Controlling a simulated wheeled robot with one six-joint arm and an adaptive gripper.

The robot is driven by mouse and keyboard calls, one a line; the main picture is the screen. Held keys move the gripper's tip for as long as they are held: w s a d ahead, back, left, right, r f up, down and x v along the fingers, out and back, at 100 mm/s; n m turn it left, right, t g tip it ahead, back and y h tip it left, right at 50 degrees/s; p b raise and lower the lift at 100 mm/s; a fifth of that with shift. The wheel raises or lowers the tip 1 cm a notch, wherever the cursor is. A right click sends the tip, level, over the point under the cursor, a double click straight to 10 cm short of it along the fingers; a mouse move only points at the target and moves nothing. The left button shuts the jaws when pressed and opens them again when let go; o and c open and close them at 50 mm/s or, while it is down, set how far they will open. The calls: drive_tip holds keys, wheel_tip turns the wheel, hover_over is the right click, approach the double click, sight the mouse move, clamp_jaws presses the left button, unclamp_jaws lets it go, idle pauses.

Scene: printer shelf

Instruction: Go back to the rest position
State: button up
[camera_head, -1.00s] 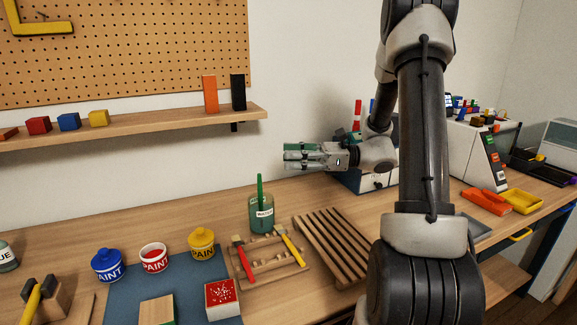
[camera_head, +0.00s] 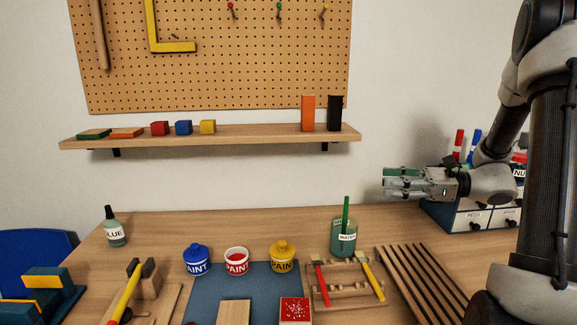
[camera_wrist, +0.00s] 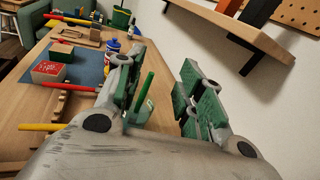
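My gripper (camera_head: 402,184) is held level above the workbench, pointing left, to the right of and above the water jar (camera_head: 344,238) with a green-handled brush in it. In the wrist view my gripper (camera_wrist: 160,90) shows its two green-padded fingers spread apart with nothing between them touching both. The green brush handle (camera_wrist: 145,88) shows in the gap, beyond the fingers. The jar stands upright on the bench, apart from the gripper.
A wall shelf (camera_head: 250,134) with several coloured blocks runs behind the bench. Paint pots, a blue mat (camera_head: 262,278), a brush rack (camera_head: 345,292) and a slatted rack (camera_head: 425,280) cover the front. A drawer unit (camera_head: 460,216) stands right, behind my arm.

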drive_tip(key=s+d+f+n+g+h, duration=0.25)
drive_tip(key=s+f+n+h, duration=0.2)
drive_tip(key=s, duration=0.35)
drive_tip(key=s+d+f+n+g+h, duration=0.1)
drive_tip(key=s+f+n+g+h, duration=0.35)
drive_tip(key=s, duration=0.45)
drive_tip(key=s+r+n+t+h, duration=0.5)
drive_tip(key=r+n+h, duration=0.2)
drive_tip(key=r+n, duration=0.4)
drive_tip(key=shift+d+r+n+t, duration=0.4)
drive_tip(key=shift+d+r, duration=0.05)
drive_tip(key=shift+r, duration=0.5)
